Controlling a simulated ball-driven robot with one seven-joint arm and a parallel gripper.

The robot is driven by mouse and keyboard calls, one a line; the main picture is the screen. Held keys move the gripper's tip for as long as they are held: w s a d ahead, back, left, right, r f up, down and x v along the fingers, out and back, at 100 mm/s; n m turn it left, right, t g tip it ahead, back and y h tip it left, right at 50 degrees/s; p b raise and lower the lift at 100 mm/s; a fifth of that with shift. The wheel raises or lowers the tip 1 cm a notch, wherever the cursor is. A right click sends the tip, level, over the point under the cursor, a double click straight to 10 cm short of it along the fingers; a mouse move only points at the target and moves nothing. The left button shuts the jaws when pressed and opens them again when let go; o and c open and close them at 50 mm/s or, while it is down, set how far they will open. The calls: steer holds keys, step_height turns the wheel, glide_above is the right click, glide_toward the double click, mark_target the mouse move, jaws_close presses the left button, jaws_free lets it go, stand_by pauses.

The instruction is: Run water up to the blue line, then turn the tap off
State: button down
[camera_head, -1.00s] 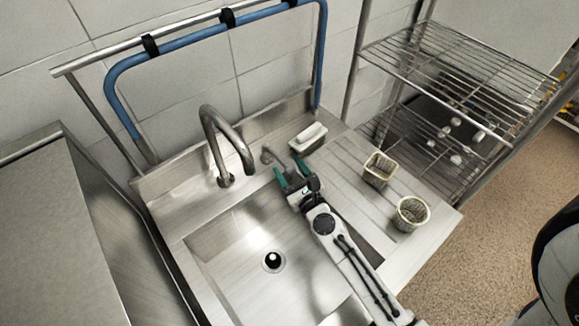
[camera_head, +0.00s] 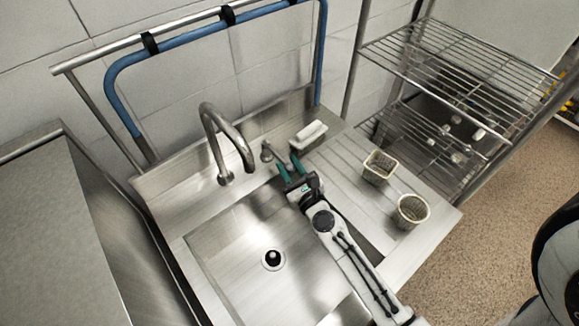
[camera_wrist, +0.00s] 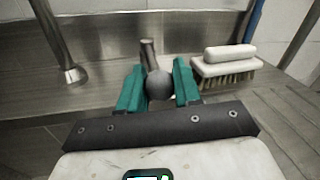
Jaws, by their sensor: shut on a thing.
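The curved steel tap (camera_head: 222,140) arches over the sink (camera_head: 225,245) from its back edge. I see no stream falling from its spout. The grey tap handle (camera_head: 267,151), with a round knob, stands right of the spout. My gripper (camera_head: 290,167) reaches it from the front. In the wrist view the knob (camera_wrist: 158,86) sits between the two green fingers of my gripper (camera_wrist: 159,92), which are shut on it. The sink floor and its drain with a dark centre (camera_head: 272,259) show clearly. I cannot make out a blue line or a water level in the basin.
A white brush (camera_head: 308,134) lies on the back ledge, close right of my gripper. Two perforated baskets (camera_head: 379,167) (camera_head: 411,211) stand on the ribbed drainboard. A wire rack (camera_head: 460,75) stands at right; a blue hose (camera_head: 200,38) runs along the wall rail.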

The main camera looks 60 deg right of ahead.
steer(key=shift+f, duration=0.1)
steer(key=shift+d+f+n+t+y+b, duration=0.15)
steer(key=shift+d+n+t+y+b, duration=0.3)
steer(key=shift+b, duration=0.7)
steer(key=d+n+y+b, duration=0.1)
steer(key=y+b, duration=0.1)
steer(key=d+n+y+b, duration=0.1)
steer(key=y+b, duration=0.1)
steer(key=d+n+t+y+b, duration=0.1)
steer(key=y+b, duration=0.1)
steer(key=shift+s+d+r+n, duration=0.1)
steer(key=shift+d+r+n, duration=0.15)
steer(key=shift+n, duration=0.1)
steer(key=c, duration=0.8)
jaws_free()
